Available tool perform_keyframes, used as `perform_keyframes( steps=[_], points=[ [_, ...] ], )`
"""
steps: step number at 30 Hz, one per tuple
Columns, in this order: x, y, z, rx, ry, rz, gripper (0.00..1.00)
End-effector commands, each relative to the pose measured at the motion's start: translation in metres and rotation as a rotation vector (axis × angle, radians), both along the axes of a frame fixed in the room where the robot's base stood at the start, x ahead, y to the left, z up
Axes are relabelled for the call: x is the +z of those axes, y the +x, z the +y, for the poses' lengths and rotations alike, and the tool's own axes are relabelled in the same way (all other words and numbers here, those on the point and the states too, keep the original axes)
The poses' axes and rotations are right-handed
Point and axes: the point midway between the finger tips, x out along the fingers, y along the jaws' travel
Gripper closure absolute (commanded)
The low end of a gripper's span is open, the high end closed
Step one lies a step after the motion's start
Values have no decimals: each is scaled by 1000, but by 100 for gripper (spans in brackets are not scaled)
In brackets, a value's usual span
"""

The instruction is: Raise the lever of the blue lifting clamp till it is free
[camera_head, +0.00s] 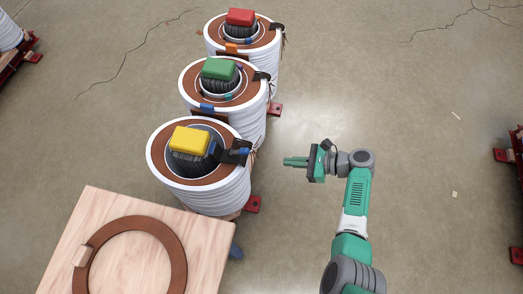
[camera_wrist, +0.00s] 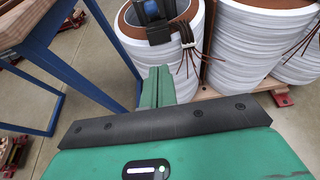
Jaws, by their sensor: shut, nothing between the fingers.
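My gripper (camera_head: 287,161) is shut and empty, its green fingers pointing left in the head view. It is right of the nearest coil stack (camera_head: 210,201), apart from it. In the wrist view the closed fingertips (camera_wrist: 159,71) show in front of that stack. A black bracket with a blue part (camera_head: 243,151) sits at the right rim of this stack; I take it for the blue lifting clamp. In the wrist view the blue part (camera_wrist: 151,10) is cut by the top edge. I cannot tell the lever's position.
A yellow block (camera_head: 190,140) tops the nearest core. Stacks with a green block (camera_head: 219,69) and a red block (camera_head: 240,17) stand behind. A wooden table (camera_head: 206,250) with a brown ring (camera_head: 178,254) is front left. The floor right of the stacks is mostly clear.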

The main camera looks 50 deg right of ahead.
Motion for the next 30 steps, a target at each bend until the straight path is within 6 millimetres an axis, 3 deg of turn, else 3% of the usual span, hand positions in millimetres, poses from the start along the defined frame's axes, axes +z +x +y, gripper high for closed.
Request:
perform_keyframes(
  steps=[15,21,30],
  points=[
    [-42,84,43,6,-5,1,100],
    [-12,98,50,3,-8,-1,100],
    [-3,103,52,2,-5,1,100]
  ],
)
